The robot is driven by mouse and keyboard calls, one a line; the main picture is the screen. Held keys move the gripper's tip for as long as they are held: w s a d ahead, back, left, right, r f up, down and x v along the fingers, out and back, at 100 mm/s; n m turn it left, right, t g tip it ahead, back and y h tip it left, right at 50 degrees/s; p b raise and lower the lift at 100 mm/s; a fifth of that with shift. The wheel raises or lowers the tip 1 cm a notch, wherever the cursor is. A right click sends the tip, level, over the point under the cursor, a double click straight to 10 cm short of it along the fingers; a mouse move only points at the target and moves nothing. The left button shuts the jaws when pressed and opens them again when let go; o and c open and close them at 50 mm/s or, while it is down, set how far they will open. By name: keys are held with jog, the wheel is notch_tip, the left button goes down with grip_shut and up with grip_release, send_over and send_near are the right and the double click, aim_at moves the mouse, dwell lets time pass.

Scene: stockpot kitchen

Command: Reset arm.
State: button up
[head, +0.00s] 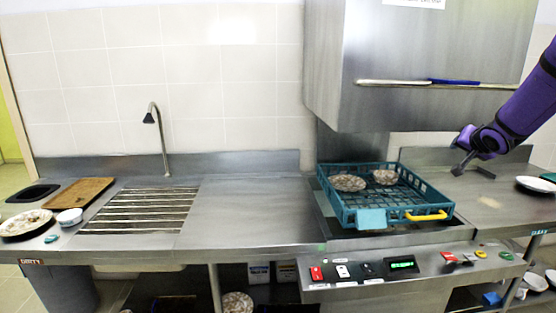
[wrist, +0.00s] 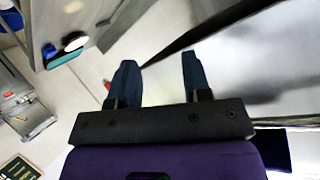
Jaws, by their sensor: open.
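My arm (head: 522,108) is purple and reaches in from the right edge of the head view. My gripper (head: 459,172) is above the right-hand steel counter, to the right of the teal dish rack. In the wrist view my gripper (wrist: 158,85) shows two dark fingers spread apart with nothing between them. Beyond the fingers are pale tiles and a blurred steel surface.
The teal rack (head: 350,217) holds two speckled dishes (head: 348,183) under the raised steel hood (head: 420,55). A white plate (head: 536,184) lies at the far right. The middle counter (head: 250,215) is clear. A tap (head: 160,135) stands at the left sink.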

jog(key=s+a+r+n+g, duration=0.2)
jog(key=s+a+r, duration=0.4)
jog(key=s+a, duration=0.35)
jog(key=s+a+n+g+y, duration=0.1)
jog(key=s+a+n, duration=0.1)
jog(key=s+a, duration=0.4)
jog(key=s+a+f+n+g+y, duration=0.1)
jog(key=s+a+n+g, duration=0.1)
jog(key=s+a, duration=0.5)
jog(key=s+a+f+n+g+y, duration=0.1)
jog(key=s+a, duration=0.6)
jog(key=s, duration=0.8)
jog(key=shift+s+n+g+y, duration=0.3)
jog(key=shift+s+n, duration=0.1)
jog(key=shift+n, duration=0.4)
